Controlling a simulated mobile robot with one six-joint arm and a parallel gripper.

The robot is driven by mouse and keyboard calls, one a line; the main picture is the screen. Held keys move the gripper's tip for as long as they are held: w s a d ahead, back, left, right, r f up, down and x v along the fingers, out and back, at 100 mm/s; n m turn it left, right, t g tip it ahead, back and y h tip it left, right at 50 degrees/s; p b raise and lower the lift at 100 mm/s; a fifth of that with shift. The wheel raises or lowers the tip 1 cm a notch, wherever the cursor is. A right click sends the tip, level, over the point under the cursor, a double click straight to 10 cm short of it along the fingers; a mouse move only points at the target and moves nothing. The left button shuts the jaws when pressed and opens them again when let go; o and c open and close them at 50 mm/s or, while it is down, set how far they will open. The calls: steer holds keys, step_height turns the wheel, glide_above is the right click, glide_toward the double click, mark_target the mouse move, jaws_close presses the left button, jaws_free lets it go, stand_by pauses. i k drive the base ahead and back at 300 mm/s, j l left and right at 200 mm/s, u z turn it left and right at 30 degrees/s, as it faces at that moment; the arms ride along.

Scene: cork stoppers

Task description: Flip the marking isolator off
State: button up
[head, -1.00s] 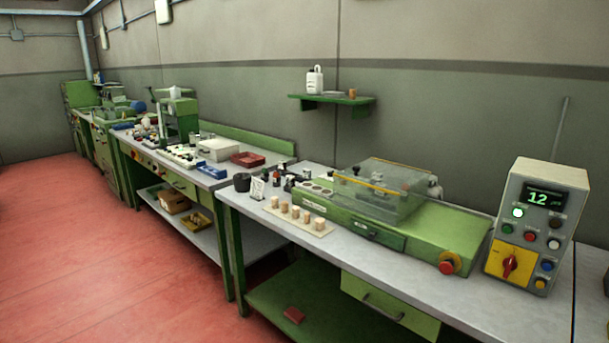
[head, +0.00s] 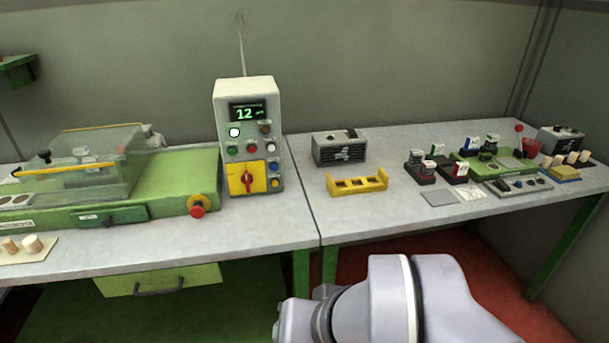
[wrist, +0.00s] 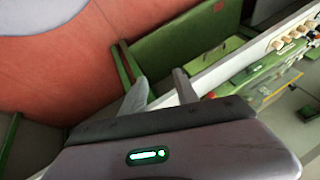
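A grey control box (head: 252,135) stands upright on the bench in the head view. Its lower front carries a yellow plate with a red rotary isolator handle (head: 247,178), which looks roughly upright; its label is too small to read. The box's display (head: 249,113) is lit and shows a green 12, and a white-green lamp (head: 234,132) glows below it. In the wrist view my gripper (wrist: 158,88) has its two fingers apart with nothing between them. It is over the floor and bench front, away from the box. The gripper itself does not show in the head view.
A green machine with a clear cover (head: 85,165) and a red stop knob (head: 198,206) stands left of the box. A dark grey unit (head: 340,149) and a yellow holder (head: 357,183) are to its right. The bench in front of the box is clear.

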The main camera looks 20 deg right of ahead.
mark_target(246, 178)
steer(key=i+l+z, duration=0.1)
steer(key=i, duration=0.4)
steer(key=i+l+z, duration=0.15)
steer(key=i, duration=0.35)
